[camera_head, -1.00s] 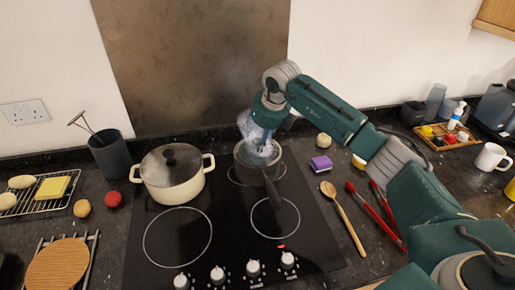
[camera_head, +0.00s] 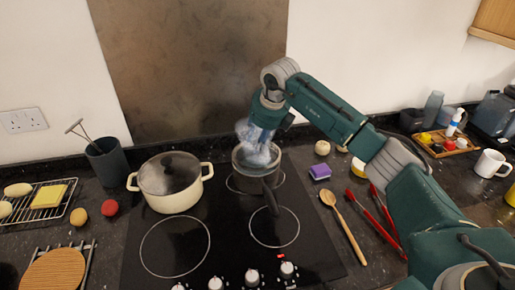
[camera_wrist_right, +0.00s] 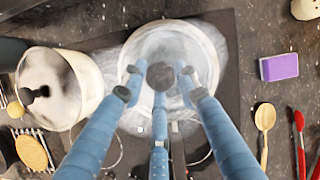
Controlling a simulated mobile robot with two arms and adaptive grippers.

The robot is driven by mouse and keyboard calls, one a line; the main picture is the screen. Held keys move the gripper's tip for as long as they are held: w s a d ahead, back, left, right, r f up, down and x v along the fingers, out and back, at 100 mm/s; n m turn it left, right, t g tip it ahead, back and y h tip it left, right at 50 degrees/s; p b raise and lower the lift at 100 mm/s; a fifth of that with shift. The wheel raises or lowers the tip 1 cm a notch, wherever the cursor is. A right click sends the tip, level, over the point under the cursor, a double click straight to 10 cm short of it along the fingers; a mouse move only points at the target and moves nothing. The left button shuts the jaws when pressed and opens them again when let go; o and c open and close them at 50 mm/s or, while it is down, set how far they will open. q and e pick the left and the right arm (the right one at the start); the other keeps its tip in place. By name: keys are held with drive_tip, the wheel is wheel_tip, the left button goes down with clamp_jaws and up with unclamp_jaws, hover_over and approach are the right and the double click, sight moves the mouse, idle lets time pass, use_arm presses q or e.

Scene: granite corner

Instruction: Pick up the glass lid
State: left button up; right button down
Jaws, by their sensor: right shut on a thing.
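My right gripper (camera_head: 262,143) hangs over the small grey saucepan (camera_head: 268,193) at the back right of the hob. In the right wrist view its blue fingers (camera_wrist_right: 160,82) are closed around the dark knob of a clear round glass lid (camera_wrist_right: 203,38). The fingers hide part of the lid in the head view, and I cannot tell whether its rim touches the saucepan. Another lid with a dark knob sits on the cream pot (camera_head: 172,200) to the left. It also shows in the wrist view (camera_wrist_right: 80,90). My left gripper is not in view.
A purple sponge (camera_head: 320,172), a wooden spoon (camera_head: 344,222) and red tongs (camera_head: 375,218) lie right of the hob. A grey utensil pot (camera_head: 107,162) stands left of the cream pot. The front of the hob (camera_head: 225,255) is clear of cookware.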

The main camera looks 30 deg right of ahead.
wheel_tip(320, 180, up, 18)
drive_tip(key=b, duration=0.3)
drive_tip(key=shift+a+f, duration=0.1)
